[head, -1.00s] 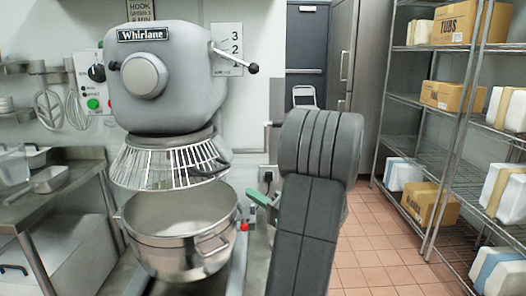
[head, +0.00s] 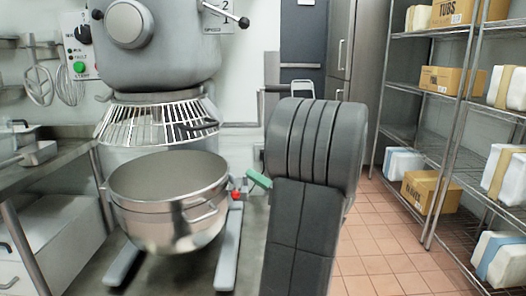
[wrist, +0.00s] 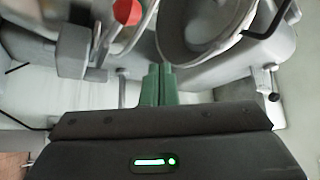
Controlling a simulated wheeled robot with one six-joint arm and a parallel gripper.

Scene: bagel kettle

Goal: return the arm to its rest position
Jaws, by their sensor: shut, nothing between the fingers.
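My arm stands folded in front of the mixer in the head view, its dark links covering part of the scene. My gripper shows as green fingers in the wrist view (wrist: 159,72), pressed together with nothing between them. In the head view only a bit of green finger (head: 258,179) shows at the left of my arm. The fingers are apart from the mixer's steel bowl (head: 165,222), which stands to their left in the head view.
The grey mixer (head: 160,60) with its wire guard (head: 155,124) stands at left centre. A steel table (head: 55,153) is at the left. Wire shelves (head: 455,95) with boxes line the right. The tiled floor (head: 385,240) between is clear.

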